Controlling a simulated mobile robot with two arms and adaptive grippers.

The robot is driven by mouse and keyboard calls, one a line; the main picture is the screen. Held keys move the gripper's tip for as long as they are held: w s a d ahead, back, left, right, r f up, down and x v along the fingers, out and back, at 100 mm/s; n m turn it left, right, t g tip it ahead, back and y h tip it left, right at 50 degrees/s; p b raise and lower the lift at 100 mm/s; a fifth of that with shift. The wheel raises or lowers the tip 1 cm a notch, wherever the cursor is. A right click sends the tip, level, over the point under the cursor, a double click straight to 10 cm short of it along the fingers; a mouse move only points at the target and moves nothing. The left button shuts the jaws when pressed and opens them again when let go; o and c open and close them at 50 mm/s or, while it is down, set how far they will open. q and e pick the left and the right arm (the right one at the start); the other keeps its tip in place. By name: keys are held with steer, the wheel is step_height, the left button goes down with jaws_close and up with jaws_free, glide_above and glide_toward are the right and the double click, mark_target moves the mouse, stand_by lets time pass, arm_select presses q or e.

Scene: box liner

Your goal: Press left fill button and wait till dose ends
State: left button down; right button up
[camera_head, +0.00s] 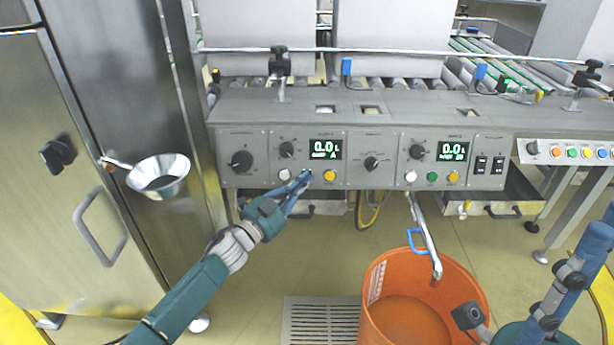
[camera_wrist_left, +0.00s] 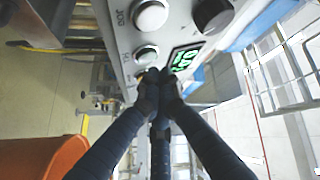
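The grey control panel (camera_head: 350,180) has a left dosing section with a display (camera_head: 325,149) showing 0.0 L and a second line ending in A. Under it are a white button (camera_head: 285,175) and a yellow button (camera_head: 330,176). My left gripper (camera_head: 307,175) is shut and empty, its fingertips at the panel between these two buttons, hiding whatever is there.
An orange bucket (camera_head: 375,315) stands on the floor under a metal spout (camera_head: 427,235). The right section has its own display (camera_head: 453,151) showing 0.0 L. A steel cabinet (camera_head: 60,230) with a metal funnel (camera_head: 160,175) is at the left. A roller conveyor lies behind the panel.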

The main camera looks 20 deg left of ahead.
arm_select(q)
steer(key=shift+w, duration=0.15)
steer(key=shift+w+a+f, duration=0.1)
steer(key=shift+w+f, duration=0.05)
steer(key=shift+w, duration=0.1)
steer(key=shift+w+a+f+b, duration=0.1)
steer(key=shift+w+b, duration=0.2)
steer(key=shift+b, duration=0.05)
stand_by(0.7)
stand_by(0.3)
steer(key=shift+s+d+r+p, duration=0.2)
steer(key=shift+s+r+p, duration=0.05)
steer(key=shift+s+p, duration=0.45)
